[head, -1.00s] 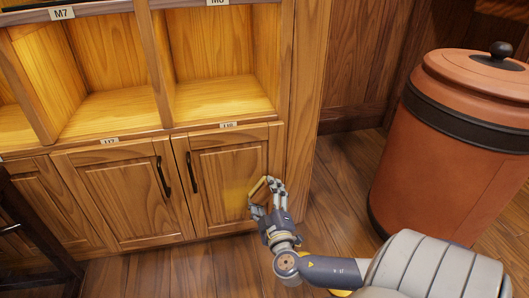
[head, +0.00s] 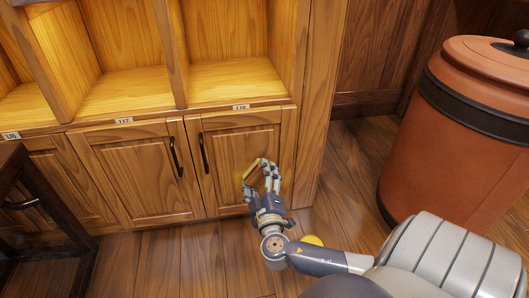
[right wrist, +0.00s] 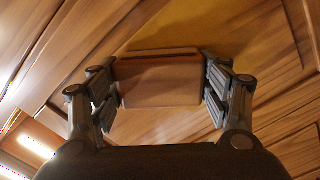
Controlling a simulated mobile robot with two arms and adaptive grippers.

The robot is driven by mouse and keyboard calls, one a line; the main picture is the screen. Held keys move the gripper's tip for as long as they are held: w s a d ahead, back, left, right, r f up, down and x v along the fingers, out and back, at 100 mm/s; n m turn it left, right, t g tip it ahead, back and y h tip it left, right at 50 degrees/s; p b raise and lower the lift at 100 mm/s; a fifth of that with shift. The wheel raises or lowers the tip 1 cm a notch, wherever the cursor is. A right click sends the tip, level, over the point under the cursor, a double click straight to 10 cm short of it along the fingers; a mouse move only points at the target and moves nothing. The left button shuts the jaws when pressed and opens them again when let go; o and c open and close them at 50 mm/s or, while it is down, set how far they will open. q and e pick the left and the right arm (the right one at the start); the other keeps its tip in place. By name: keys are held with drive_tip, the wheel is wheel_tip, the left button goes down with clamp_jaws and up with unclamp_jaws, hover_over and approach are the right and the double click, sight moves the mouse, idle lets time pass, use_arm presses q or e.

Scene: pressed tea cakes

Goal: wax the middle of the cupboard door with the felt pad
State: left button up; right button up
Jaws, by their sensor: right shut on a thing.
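The cupboard door (head: 226,150) is the right-hand wooden door of the low cabinet, shut, with a dark upright handle (head: 204,153) on its left side. My right gripper (head: 260,175) is in front of the door's right part, shut on the felt pad (head: 252,172), a small tan-brown block. In the right wrist view the pad (right wrist: 160,82) sits between both fingers (right wrist: 162,88), close to the wood. Whether it touches cannot be told. A yellowish patch shows on the door (right wrist: 240,35) behind the pad. My left gripper is out of view.
Open lit shelves (head: 240,80) stand above the doors. A large terracotta drum (head: 450,150) with a dark band stands at right. A dark stand (head: 45,205) is at left. A yellow round thing (head: 313,240) shows beside my right arm. Wooden floor (head: 180,262) lies clear before the cabinet.

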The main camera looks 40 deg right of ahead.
sight(233, 172)
drive_tip(key=shift+w+a+r+b, duration=0.1)
drive_tip(key=shift+w+a+b, duration=0.1)
drive_tip(key=shift+w+a, duration=0.65)
drive_tip(key=shift+w+a+f+b, duration=0.15)
drive_tip(key=shift+w+a, duration=0.3)
drive_tip(key=shift+a, duration=0.65)
drive_tip(key=shift+w+a+r+b, duration=0.2)
drive_tip(key=shift+w+a, duration=0.45)
drive_tip(key=shift+a, duration=0.35)
drive_tip(key=shift+v, duration=3.05)
